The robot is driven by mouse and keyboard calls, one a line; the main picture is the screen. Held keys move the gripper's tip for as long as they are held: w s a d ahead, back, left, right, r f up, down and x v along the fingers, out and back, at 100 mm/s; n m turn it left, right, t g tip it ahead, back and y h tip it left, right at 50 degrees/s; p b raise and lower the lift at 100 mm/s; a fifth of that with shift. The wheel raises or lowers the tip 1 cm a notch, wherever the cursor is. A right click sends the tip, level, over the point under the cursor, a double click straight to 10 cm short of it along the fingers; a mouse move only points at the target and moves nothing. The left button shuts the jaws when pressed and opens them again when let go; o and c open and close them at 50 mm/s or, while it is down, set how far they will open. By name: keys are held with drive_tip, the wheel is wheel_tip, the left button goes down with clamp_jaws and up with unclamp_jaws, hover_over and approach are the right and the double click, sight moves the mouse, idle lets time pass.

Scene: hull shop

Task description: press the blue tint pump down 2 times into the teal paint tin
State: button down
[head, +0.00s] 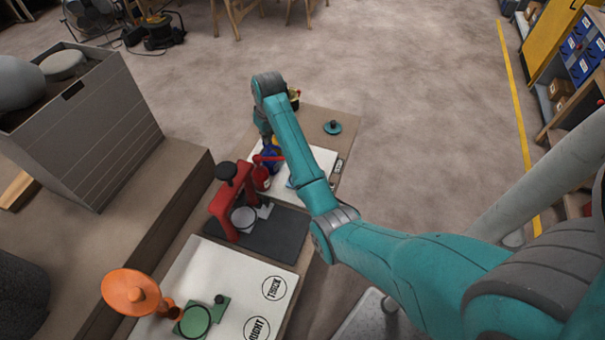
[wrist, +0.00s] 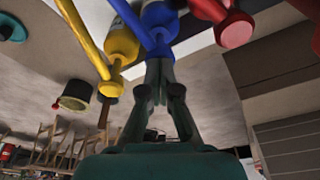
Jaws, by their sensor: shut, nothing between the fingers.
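The blue tint pump (head: 269,155) stands on the white sheet in the head view, partly hidden by my arm. In the wrist view the blue pump (wrist: 159,18) is at the top centre, its head just beyond my fingertips. My gripper (wrist: 159,68) is shut and empty, with its tips at or very close to the blue pump head; I cannot tell if they touch. In the head view my gripper is mostly hidden around the pumps. I cannot make out the teal paint tin clearly; a small blue edge (head: 290,183) shows beside my forearm.
A yellow pump (wrist: 121,42) and a red pump (wrist: 232,25) flank the blue one closely. A red press (head: 224,205) stands on a dark mat. A teal disc with a knob (head: 332,127) lies at the far bench end. A grey slatted box (head: 95,130) stands left.

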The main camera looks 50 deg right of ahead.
drive_tip(key=shift+f, duration=0.4)
drive_tip(key=shift+r, duration=0.15)
drive_tip(key=shift+w+v, duration=0.15)
drive_tip(key=shift+v, duration=0.55)
drive_tip(key=shift+w+v, duration=0.15)
drive_tip(key=shift+v, duration=0.55)
drive_tip(key=shift+r, duration=0.15)
drive_tip(key=shift+f, duration=0.2)
